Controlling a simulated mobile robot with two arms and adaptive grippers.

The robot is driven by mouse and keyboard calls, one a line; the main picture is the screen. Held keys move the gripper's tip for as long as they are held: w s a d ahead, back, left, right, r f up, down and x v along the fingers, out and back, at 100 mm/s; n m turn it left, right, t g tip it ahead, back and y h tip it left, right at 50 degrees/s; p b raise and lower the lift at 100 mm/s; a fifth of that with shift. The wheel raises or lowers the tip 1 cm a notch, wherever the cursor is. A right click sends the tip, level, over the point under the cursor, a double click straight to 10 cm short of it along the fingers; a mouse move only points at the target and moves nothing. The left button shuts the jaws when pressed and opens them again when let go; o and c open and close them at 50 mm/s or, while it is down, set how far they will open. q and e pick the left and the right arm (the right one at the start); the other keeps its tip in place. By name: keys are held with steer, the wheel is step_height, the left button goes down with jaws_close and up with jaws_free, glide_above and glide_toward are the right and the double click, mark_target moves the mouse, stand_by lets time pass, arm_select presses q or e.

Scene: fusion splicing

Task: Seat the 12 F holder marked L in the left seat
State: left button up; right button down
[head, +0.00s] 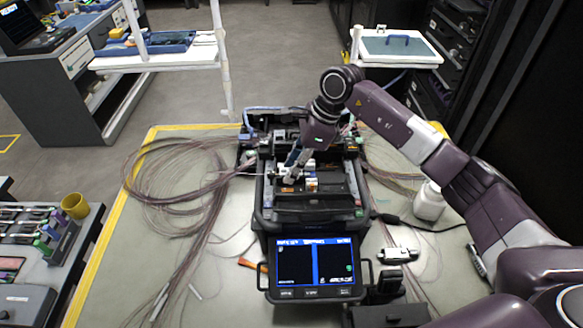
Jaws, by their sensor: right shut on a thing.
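The black fusion splicer (262,215) stands on the mat with its screen (315,268) facing me and its lid open. My right arm reaches in from the right over it. My right gripper (289,172) points down into the left part of the splicer's working area and is shut on a small holder, mostly hidden by the fingers. Its L mark cannot be read at this size. The holder is at the left seat area; whether it touches the seat cannot be told. Small pale and orange parts (311,184) sit just right of the gripper. My left gripper is out of view.
Loops of thin fibre (165,185) spread left of the splicer, with more fibre at its right. A yellow mug (75,205) stands on the left side bench.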

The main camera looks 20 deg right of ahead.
stand_by(0.3)
steer(key=c, duration=1.5)
jaws_free()
steer(key=v, duration=1.2)
steer(key=shift+f, duration=0.1)
